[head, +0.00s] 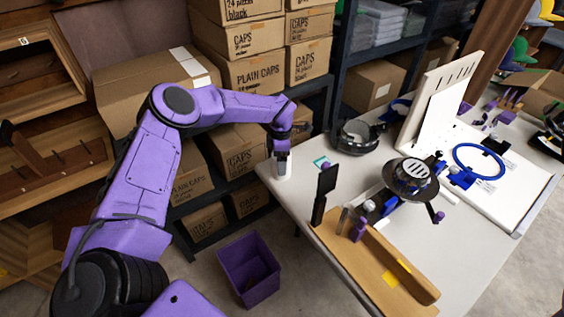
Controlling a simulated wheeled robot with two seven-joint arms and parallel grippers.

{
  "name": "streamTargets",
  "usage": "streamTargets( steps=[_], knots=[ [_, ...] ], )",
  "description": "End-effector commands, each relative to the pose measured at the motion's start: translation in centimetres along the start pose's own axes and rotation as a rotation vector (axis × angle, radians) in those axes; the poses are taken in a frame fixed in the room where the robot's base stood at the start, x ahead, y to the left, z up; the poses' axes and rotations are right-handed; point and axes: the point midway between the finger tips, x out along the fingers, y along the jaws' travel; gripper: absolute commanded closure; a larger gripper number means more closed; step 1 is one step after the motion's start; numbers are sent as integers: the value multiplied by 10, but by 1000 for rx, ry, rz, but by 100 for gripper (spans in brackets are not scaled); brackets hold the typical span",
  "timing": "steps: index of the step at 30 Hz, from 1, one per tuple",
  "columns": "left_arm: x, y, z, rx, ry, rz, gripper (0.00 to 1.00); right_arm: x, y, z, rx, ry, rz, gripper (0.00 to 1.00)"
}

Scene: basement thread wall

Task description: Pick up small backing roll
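A small white upright piece (284,170), which looks like the small backing roll, stands at the left corner of the white table. My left arm is purple and reaches across from the left. Its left gripper (281,152) points down right at the top of this white piece, and the two overlap in the picture. The fingers are too small and covered to show whether they are open, or shut on it. My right gripper is not in view.
The white table (305,180) holds a wooden block (360,250) with dark upright tools, a dark round device (411,180), a black ring-shaped item (357,136) and a blue hoop (479,161). Shelves of cardboard boxes (254,73) stand behind. A purple bin (248,269) is on the floor.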

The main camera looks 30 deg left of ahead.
Motion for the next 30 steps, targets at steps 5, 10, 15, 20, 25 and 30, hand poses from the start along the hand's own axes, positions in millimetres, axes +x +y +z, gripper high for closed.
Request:
streamTargets(
  steps=[5, 10, 15, 20, 25, 30],
  knots=[
    [19, 0, 2, 1, 0, 1, 8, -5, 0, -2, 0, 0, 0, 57],
    [21, 0, 3, 3, -1, 2, 8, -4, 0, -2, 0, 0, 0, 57],
    [20, 0, 3, 2, -1, 2, 53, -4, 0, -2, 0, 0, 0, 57],
    [20, 0, 3, 2, -1, 2, 67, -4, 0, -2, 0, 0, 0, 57],
    [19, 0, 3, 2, -1, 2, 67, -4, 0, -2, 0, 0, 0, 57],
    [3, 1, 3, 2, -4, 3, 67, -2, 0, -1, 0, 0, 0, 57]
  ],
)
